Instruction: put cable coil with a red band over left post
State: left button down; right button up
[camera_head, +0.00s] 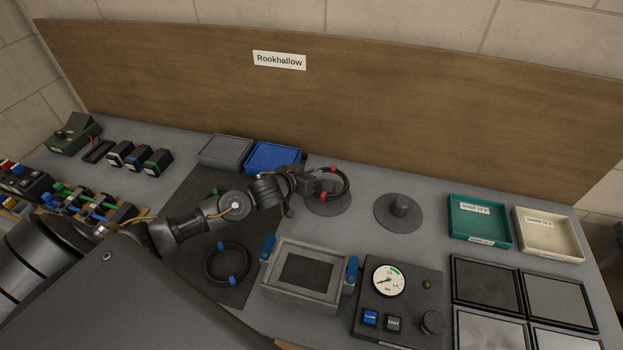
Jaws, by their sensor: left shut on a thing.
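The cable coil with red bands (347,185) is a black ring held at its left side by my left gripper (312,184), which is shut on it. The coil is over the round grey base of the left post (330,210). The upright of this post is hidden or hard to make out, so I cannot tell whether the coil is around it. The right post (400,206) stands bare on its round base. My right gripper is not in view.
A coil with blue bands (208,266) lies on the dark mat. A grey box with blue handles (290,292) and a gauge panel (372,300) stand in front. Blue (273,157) and grey (224,150) trays stand behind, green (478,228) and cream (548,235) trays at right.

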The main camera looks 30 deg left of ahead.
pick_arm(q)
jog(key=shift+w+f, duration=0.15)
notch_tip(320, 180, down, 3)
jog(key=shift+w+a+p, duration=0.1)
jog(key=shift+p, duration=0.65)
jog(key=shift+f, duration=0.15)
jog(key=shift+f, duration=0.1)
jog(key=shift+f+b, duration=0.3)
jog(key=shift+f, duration=0.25)
jog(key=c, duration=1.6)
grip_release()
